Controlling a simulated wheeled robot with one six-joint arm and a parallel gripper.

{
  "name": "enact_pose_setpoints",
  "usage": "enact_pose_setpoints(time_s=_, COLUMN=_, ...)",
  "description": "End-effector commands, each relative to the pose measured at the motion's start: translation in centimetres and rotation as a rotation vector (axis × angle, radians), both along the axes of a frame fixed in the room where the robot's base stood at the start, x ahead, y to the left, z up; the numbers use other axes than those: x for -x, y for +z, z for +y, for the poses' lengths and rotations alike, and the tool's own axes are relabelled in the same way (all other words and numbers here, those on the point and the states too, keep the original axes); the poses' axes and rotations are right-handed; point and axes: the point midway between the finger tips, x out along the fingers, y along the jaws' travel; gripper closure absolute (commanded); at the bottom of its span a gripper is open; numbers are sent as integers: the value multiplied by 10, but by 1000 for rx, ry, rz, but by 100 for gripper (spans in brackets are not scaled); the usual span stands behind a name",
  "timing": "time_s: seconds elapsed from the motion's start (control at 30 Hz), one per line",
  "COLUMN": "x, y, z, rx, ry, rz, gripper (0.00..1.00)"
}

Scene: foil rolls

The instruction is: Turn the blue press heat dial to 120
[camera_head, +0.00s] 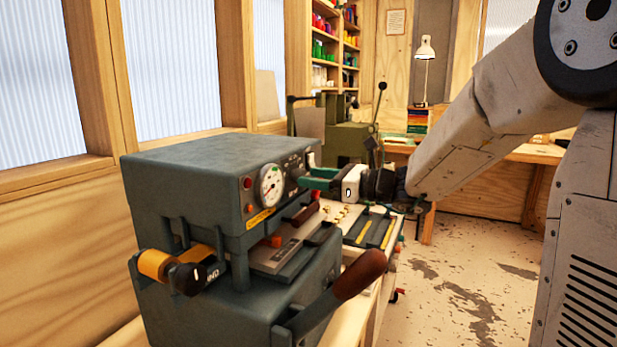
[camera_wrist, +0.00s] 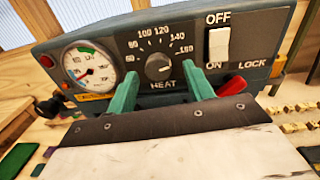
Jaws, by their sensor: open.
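The blue-grey press (camera_head: 205,165) stands at the left, with its front panel facing right. In the wrist view, the dark round heat dial (camera_wrist: 158,67) sits above the word HEAT, inside an arc of numbers with 120 near the top. I cannot tell clearly which number its pointer marks. My gripper (camera_wrist: 160,72) has its two green fingers apart, one on each side of the dial and a little below it in the picture. I cannot tell whether they touch the dial. In the head view, my gripper (camera_head: 318,179) is close to the panel.
A white switch (camera_wrist: 218,43) marked OFF and ON is right of the dial, and a round gauge (camera_wrist: 90,66) is left. A red part (camera_wrist: 232,87) is near the right finger. The press lever's brown handle (camera_head: 360,275) juts forward. Small brass pieces (camera_wrist: 297,127) lie at the right.

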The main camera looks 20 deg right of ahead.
Motion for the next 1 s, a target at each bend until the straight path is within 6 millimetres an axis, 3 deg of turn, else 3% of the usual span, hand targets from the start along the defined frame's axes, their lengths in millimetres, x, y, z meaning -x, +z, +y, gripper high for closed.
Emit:
enact_pose_setpoints(time_s=0.2, x=-12, y=-1, z=15, rx=-1, ry=3, rz=1, gripper=48)
enact_pose_setpoints(time_s=0.47, x=-13, y=0, z=17, rx=0, ry=3, rz=0, gripper=48)
enact_pose_setpoints(time_s=0.6, x=-13, y=0, z=16, rx=0, ry=3, rz=0, gripper=87)
enact_pose_setpoints(time_s=0.63, x=-13, y=0, z=16, rx=0, ry=3, rz=0, gripper=92)
enact_pose_setpoints(time_s=1.0, x=-13, y=0, z=15, rx=30, ry=1, rz=-30, gripper=92)
